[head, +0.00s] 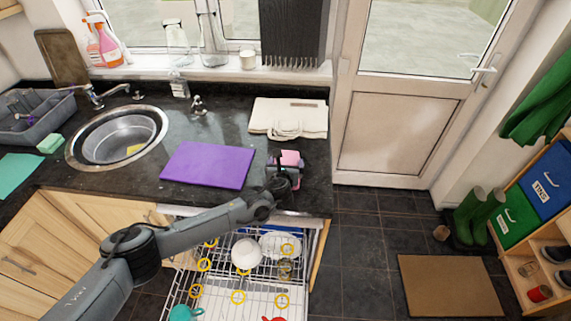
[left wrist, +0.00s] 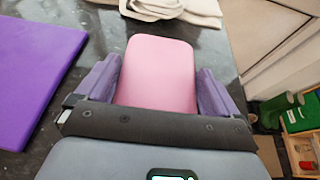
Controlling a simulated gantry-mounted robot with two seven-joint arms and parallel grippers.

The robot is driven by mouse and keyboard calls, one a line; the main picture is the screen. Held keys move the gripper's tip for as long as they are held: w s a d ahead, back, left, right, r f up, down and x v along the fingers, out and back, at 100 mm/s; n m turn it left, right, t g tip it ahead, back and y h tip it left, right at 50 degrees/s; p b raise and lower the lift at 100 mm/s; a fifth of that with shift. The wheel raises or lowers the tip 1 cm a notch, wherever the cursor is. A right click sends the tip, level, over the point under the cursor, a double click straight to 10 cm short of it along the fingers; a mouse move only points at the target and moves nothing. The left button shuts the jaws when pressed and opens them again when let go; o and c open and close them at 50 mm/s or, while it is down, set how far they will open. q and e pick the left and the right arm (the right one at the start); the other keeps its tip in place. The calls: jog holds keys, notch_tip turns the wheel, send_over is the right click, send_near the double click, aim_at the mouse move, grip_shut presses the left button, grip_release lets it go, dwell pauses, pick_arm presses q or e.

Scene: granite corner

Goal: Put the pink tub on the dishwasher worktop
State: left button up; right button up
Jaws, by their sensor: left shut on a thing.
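The pink tub (head: 291,158) is at the right end of the dark worktop (head: 220,123), above the open dishwasher. In the left wrist view the pink tub (left wrist: 160,73) sits between the two purple-padded fingers. My left gripper (head: 285,165) is shut on it; it also shows in the left wrist view (left wrist: 157,90). The gripper hides part of the tub in the head view. I cannot tell whether the tub's base touches the worktop. My right gripper is not in view.
A purple board (head: 208,165) lies left of the tub. A folded cream cloth bag (head: 288,117) lies behind it. A round sink (head: 117,138) is further left. The open dishwasher rack (head: 215,282) with dishes is below. The worktop's right edge is close to the tub.

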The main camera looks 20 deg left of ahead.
pick_arm(q)
jog(key=o, duration=0.7)
jog(key=shift+f, duration=0.1)
jog(key=shift+c, duration=0.2)
